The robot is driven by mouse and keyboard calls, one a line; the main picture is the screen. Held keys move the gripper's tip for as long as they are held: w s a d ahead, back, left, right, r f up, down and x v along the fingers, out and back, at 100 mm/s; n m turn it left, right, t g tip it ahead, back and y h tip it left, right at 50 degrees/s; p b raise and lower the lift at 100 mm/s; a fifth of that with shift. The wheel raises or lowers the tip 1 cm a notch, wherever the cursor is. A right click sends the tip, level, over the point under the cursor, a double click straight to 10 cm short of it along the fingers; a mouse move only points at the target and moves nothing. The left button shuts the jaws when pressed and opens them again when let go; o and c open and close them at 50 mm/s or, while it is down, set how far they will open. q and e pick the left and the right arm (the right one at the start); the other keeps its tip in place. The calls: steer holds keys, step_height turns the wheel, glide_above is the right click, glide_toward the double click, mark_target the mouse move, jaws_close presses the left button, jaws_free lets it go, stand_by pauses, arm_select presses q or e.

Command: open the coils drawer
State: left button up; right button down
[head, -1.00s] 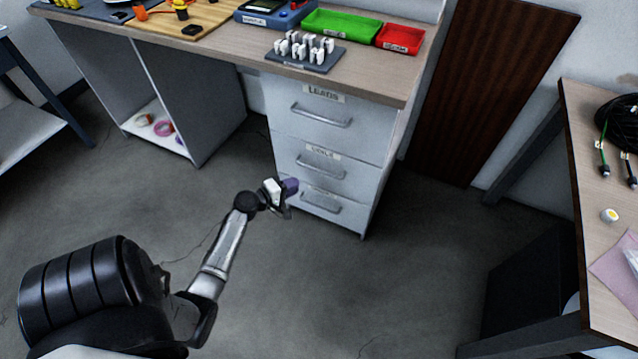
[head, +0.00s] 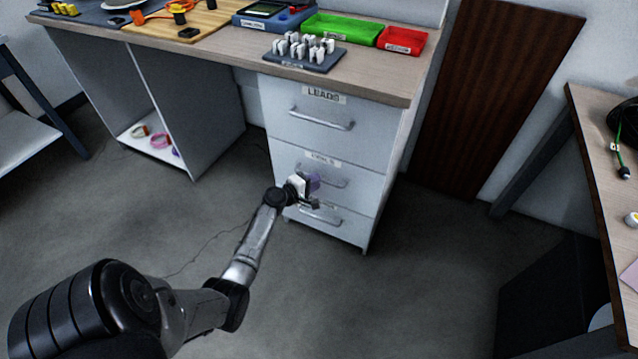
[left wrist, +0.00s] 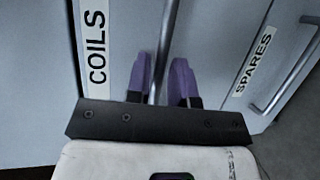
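The coils drawer (head: 362,190) is the middle one of three in the white cabinet under the bench, and it is shut. Its label, COILS, shows in the left wrist view (left wrist: 97,50). Its bar handle (left wrist: 162,50) runs between the two purple fingers of my left gripper (left wrist: 163,82), which are apart with gaps beside the bar. In the head view my left gripper (head: 315,184) is at the front of this drawer and hides part of its handle. My right gripper is not in view.
The leads drawer (head: 290,118) is above. The spares drawer (head: 345,226), with its own handle (left wrist: 288,78), is below; both are shut. The bench top (head: 220,58) overhangs the cabinet. The floor (head: 390,290) before the drawers is clear. Another table (head: 590,160) stands at right.

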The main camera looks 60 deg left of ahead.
arm_select(q)
steer(key=shift+b+x, duration=0.35)
steer(key=shift+x, duration=0.8)
steer(key=shift+c, duration=0.4)
jaws_close()
steer(key=shift+d, duration=0.1)
